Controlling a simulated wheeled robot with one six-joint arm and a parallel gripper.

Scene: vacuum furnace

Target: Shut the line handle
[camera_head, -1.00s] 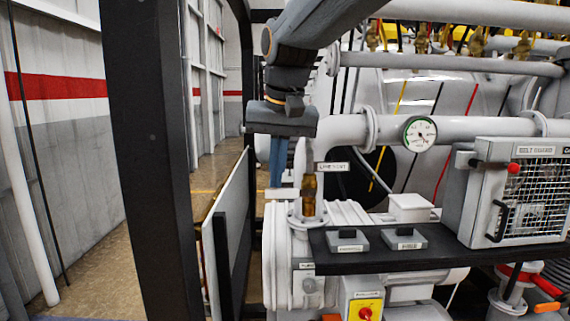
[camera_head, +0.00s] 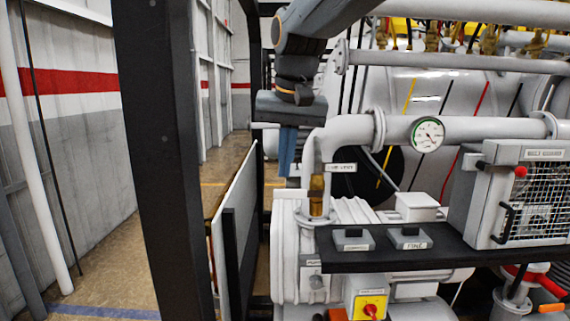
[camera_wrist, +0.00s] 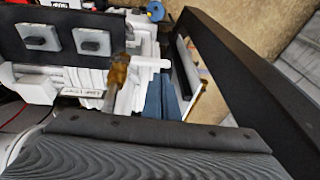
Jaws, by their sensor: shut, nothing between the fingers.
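In the wrist view the fingers (camera_wrist: 162,85) end close to the bar; contact cannot be told.
A black shelf (camera_head: 445,258) with two grey switch boxes (camera_head: 354,240) lies right of the valve. A mesh-fronted belt guard (camera_head: 540,200) stands further right. A thick dark post (camera_head: 165,160) stands left. A pressure gauge (camera_head: 427,134) sits on the upper pipe.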

